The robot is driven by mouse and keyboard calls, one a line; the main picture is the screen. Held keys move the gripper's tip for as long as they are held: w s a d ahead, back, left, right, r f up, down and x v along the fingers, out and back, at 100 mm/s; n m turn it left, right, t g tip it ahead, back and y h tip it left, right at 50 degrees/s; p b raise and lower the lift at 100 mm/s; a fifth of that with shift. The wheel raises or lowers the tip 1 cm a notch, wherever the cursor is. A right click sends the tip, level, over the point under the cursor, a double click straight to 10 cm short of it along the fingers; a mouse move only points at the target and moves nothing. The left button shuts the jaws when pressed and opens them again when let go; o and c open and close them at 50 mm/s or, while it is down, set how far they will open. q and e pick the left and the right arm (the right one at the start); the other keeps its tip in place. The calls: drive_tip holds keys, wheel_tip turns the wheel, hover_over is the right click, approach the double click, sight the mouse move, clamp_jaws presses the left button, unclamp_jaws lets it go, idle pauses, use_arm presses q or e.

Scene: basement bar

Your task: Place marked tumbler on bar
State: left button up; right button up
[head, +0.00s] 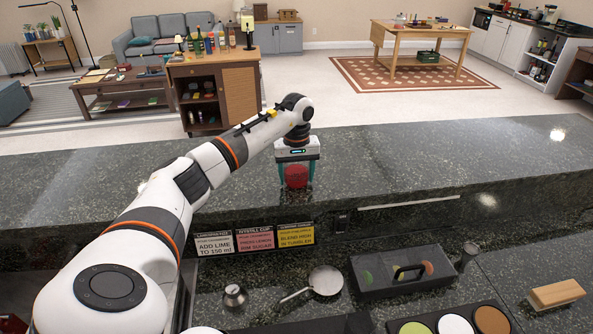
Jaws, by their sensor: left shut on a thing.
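My left arm reaches in from the left over the dark stone bar (420,160). My left gripper (296,184) points down at the bar with its two teal fingers on either side of a red tumbler (296,176). It is shut on the tumbler, which looks upright. The tumbler is at or just above the raised bar top, near its front edge; I cannot tell if it touches the surface. Any mark on the tumbler is too small to make out. My right gripper is not in view.
Several note cards (255,239) stand below the bar's front edge. On the lower counter are a strainer (325,281), a small metal jigger-like item (234,295), a lidded garnish box (400,272) and a wooden brush (556,294). The bar top right of the gripper is clear.

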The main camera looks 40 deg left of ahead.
use_arm(q)
drive_tip(key=o, duration=0.8)
drive_tip(key=shift+f, duration=0.15)
drive_tip(key=o, duration=0.4)
wheel_tip(320, 180, up, 12)
drive_tip(key=b, duration=0.4)
drive_tip(key=shift+r, duration=0.2)
